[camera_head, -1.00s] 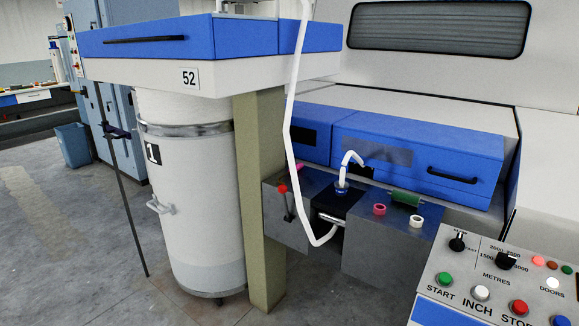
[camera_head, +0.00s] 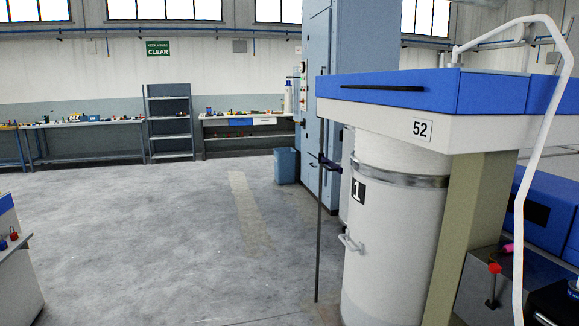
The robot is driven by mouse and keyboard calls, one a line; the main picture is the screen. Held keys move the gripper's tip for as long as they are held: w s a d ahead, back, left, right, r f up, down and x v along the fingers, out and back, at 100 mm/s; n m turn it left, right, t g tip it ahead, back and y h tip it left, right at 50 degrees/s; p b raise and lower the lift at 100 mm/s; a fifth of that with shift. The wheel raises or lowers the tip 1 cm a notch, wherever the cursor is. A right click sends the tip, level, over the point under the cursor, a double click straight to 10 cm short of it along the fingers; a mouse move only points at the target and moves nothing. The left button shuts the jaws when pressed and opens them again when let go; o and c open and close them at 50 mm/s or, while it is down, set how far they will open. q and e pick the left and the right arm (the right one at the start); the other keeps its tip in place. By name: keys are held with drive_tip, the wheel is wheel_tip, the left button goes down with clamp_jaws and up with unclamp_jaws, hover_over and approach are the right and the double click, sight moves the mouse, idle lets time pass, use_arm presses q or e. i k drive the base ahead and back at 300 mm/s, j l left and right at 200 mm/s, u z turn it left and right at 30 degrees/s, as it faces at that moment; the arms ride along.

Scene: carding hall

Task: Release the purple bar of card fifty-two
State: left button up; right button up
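Card fifty-two stands at the right in the head view. Its number plate "52" (camera_head: 422,131) is on the white band under a blue cover (camera_head: 400,93). Below it stands a white can (camera_head: 390,250) marked "1". A thin dark upright rod (camera_head: 319,235) with a dark blue-violet cross piece (camera_head: 325,163) stands left of the can. A red-knobbed lever (camera_head: 495,268) and a small pink piece (camera_head: 508,248) show at the lower right. I cannot tell which part is the purple bar. Neither gripper is in view.
A thick white strand (camera_head: 535,140) hangs at the right before the card. Open grey floor (camera_head: 150,240) lies to the left. A blue bin (camera_head: 287,166), shelf rack (camera_head: 170,125) and benches line the back. A white cabinet (camera_head: 15,270) stands at lower left.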

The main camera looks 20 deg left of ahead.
sight(322, 160)
drive_tip(key=u, duration=0.55)
drive_tip(key=i+j, duration=1.7)
drive_tip(key=i, duration=0.2)
drive_tip(key=i+j, duration=0.85)
drive_tip(key=i+u, duration=0.05)
